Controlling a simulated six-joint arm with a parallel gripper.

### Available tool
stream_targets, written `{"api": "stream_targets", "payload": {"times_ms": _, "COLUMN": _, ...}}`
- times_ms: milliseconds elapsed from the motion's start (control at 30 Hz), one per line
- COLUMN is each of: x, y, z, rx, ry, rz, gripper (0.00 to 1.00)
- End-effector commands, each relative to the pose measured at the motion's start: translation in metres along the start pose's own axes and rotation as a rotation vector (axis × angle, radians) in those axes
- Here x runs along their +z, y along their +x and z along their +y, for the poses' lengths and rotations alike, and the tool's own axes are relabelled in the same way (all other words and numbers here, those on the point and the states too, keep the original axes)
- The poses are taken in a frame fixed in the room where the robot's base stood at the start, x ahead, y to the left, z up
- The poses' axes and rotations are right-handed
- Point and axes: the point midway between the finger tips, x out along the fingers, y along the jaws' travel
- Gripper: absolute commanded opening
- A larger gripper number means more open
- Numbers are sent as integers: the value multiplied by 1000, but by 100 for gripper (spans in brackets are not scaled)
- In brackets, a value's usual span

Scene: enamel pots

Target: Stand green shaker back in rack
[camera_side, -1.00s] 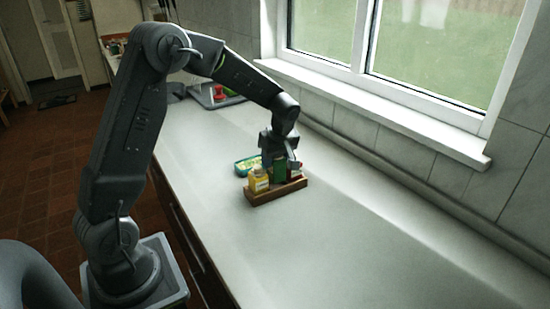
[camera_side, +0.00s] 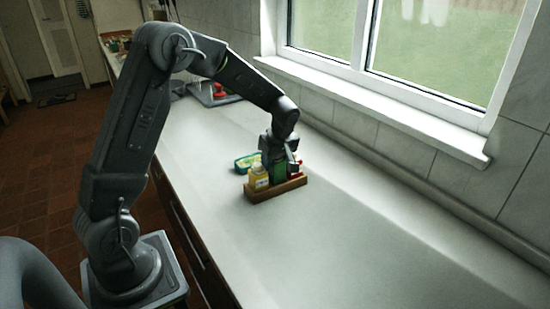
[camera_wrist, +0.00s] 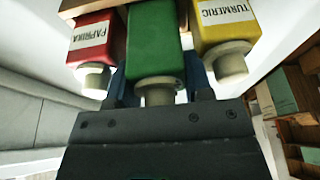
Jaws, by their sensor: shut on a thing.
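The green shaker (camera_side: 278,171) is upright at the middle of the wooden rack (camera_side: 262,194), between the yellow turmeric shaker (camera_side: 258,179) and the red paprika shaker (camera_side: 298,170). My gripper (camera_side: 279,160) is above the rack and shut on the green shaker, with fingers on both sides. In the wrist view the green shaker (camera_wrist: 155,45) lies between the red paprika shaker (camera_wrist: 92,42) and the yellow turmeric shaker (camera_wrist: 223,28), its pale cap towards my gripper. Its base is hidden, so I cannot tell whether it touches the rack floor.
A green tub with pale yellow contents (camera_side: 247,162) stands just behind the rack. A tray with a red item (camera_side: 215,93) is farther back on the counter. The counter (camera_side: 330,240) in front and to the right is clear, up to the tiled wall and window sill.

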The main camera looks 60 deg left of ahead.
Motion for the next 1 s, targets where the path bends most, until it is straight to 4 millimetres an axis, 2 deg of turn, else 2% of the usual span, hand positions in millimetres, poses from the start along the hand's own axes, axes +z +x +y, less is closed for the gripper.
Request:
{"api": "stream_targets", "payload": {"times_ms": 833, "x": 6, "y": 19, "z": 0, "rx": 0, "ry": 0, "rz": 1, "gripper": 15}}
{"api": "stream_targets", "payload": {"times_ms": 867, "x": 6, "y": 19, "z": 0, "rx": 0, "ry": 0, "rz": 1, "gripper": 48}}
{"api": "stream_targets", "payload": {"times_ms": 1000, "x": 6, "y": 19, "z": 0, "rx": 0, "ry": 0, "rz": 1, "gripper": 62}}
